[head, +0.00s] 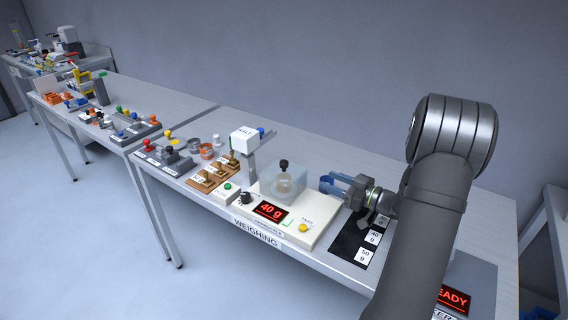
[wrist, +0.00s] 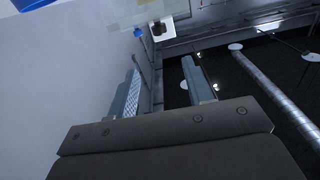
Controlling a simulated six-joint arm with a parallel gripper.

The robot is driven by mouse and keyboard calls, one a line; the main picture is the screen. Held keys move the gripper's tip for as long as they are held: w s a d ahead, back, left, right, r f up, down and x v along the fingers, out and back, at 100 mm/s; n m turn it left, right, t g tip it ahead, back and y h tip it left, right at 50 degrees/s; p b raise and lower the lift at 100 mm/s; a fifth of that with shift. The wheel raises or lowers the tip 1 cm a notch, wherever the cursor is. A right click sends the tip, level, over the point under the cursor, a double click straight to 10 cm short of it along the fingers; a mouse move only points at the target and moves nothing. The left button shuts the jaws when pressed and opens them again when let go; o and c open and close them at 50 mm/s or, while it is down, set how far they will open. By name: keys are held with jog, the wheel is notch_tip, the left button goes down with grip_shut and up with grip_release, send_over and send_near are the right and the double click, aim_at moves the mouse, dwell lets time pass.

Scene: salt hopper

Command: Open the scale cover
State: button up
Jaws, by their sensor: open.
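The scale (head: 308,213) is a cream block at the front of the weighing bench, with a red display reading 40 g. A clear box-shaped cover (head: 270,188) with a black knob (head: 284,164) on top sits over its pan. A roundish thing shows dimly inside the cover. My gripper (head: 328,184) is just right of the cover, lower than the knob, open with nothing seen between its blue-grey fingers. It looks apart from the cover, though the gap is hard to judge. In the wrist view both fingers (wrist: 160,68) stand apart.
A white salt hopper (head: 244,139) stands on a post behind the scale. Wooden blocks with knobs (head: 213,176) and a black knob (head: 246,198) lie left of it. A black mat with gram labels (head: 346,242) lies right. Bare bench shows behind the cover.

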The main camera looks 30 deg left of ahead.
aim_at(284, 161)
jog(key=a, duration=1.7)
jog(key=shift+a, duration=0.15)
